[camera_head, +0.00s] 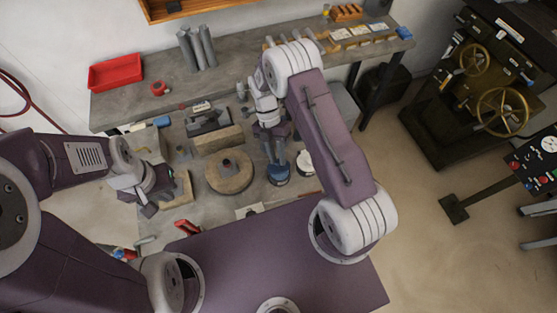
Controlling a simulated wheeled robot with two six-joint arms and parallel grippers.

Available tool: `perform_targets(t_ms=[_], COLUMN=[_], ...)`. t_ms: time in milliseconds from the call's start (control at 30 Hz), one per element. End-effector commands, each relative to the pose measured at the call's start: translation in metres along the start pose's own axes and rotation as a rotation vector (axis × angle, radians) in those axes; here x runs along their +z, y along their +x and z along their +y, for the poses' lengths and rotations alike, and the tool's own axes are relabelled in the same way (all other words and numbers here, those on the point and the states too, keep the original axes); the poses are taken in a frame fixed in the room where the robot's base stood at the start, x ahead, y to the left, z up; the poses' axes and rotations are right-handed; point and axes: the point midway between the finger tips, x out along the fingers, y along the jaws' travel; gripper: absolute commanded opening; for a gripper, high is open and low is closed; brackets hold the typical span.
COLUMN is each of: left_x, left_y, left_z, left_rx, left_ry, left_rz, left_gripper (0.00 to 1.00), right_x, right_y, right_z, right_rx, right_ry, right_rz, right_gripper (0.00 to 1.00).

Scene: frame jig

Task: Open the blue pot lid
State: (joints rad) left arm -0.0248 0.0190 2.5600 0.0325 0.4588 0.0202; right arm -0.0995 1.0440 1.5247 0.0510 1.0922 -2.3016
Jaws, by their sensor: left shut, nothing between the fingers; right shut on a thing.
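The small blue pot (280,181) stands on the low grey worktop, right of the middle. My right gripper (277,163) points down at the pot's top and is shut on its lid, as far as I can see. The fingers cover the lid's knob, and I cannot tell whether the lid is raised off the pot. My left gripper (149,209) is shut and empty above the left part of the worktop, well apart from the pot.
A round tan disc (229,171) lies left of the pot, with a tan block (217,139) behind it. A white round piece (306,163) sits close to the pot's right. A red tray (116,72) and grey cylinders (197,48) stand on the back bench.

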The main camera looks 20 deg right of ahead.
Motion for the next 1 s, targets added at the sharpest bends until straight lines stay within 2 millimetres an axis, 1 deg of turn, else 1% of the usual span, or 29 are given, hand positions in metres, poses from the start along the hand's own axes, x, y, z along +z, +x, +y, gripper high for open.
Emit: perform_targets(t_ms=[33, 200, 733, 767, 800, 833, 1000], left_x=[0.0005, 0.0009, 0.0010, 0.0010, 0.0010, 0.0010, 0.0010], left_y=[0.0043, 0.0086, 0.0099, 0.0099, 0.0099, 0.0099, 0.0099], left_z=[-0.0001, -0.0002, -0.0002, -0.0002, -0.0002, -0.0002, -0.0002], left_rx=[0.000, 0.000, 0.000, 0.000, 0.000, 0.000, 0.000], left_ry=[0.000, 0.000, 0.000, 0.000, 0.000, 0.000, 0.000], left_rz=[0.000, 0.000, 0.000, 0.000, 0.000, 0.000, 0.000], left_gripper=[0.00, 0.00, 0.00, 0.00, 0.00, 0.00, 0.00], right_x=[0.0027, 0.0039, 0.0038, 0.0038, 0.0038, 0.0038, 0.0038], right_y=[0.0009, -0.0025, -0.0052, -0.0052, -0.0052, -0.0052, -0.0052], right_z=[0.0025, 0.0035, 0.0036, 0.0036, 0.0036, 0.0036, 0.0036], right_rx=[-0.012, -0.051, -0.071, -0.071, -0.071, -0.071, -0.071], right_ry=[0.000, 0.000, 0.001, 0.001, 0.001, 0.001, 0.000], right_rz=[0.012, 0.051, 0.070, 0.070, 0.070, 0.070, 0.070], right_gripper=[0.00, 0.00, 0.00, 0.25, 0.37, 0.45, 0.45])
